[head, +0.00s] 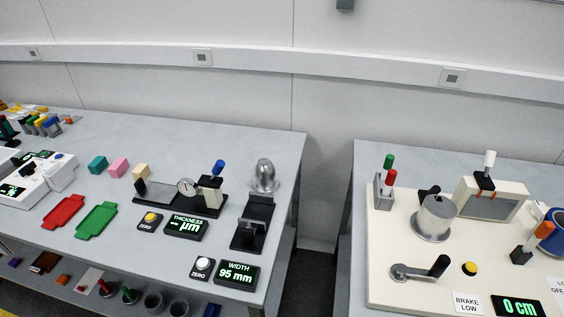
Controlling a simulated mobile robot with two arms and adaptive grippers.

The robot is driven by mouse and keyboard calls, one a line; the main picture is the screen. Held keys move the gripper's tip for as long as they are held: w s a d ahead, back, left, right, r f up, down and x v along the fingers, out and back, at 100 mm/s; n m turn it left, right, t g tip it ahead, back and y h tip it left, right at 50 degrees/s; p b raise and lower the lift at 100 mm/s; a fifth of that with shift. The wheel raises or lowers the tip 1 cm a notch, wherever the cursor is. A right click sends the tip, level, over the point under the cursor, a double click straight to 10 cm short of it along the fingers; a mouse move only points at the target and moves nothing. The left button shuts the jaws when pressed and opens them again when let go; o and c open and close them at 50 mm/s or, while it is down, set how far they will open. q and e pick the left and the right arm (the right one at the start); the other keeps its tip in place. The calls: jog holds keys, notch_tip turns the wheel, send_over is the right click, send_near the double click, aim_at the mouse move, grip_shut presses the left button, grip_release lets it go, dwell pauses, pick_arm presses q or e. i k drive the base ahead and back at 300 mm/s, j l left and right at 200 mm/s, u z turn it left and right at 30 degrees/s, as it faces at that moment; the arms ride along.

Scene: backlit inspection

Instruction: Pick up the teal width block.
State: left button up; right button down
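The teal width block (97,165) stands on the left table, toward the back, left of a pink block (118,167). A beige block (141,171) stands further right, by the end of the thickness gauge. The teal block is in plain view with nothing on it. Neither of my grippers shows in the head view.
A red tray (64,211) and a green tray (97,221) lie in front of the blocks. The thickness gauge (187,188), a width device (254,222) and a display reading 95 mm (236,273) stand to the right. A gap separates this table from the right one.

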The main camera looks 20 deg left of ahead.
aim_at(100, 163)
jog(key=u, duration=1.75)
jog(key=j, duration=0.1)
jog(key=i, duration=0.05)
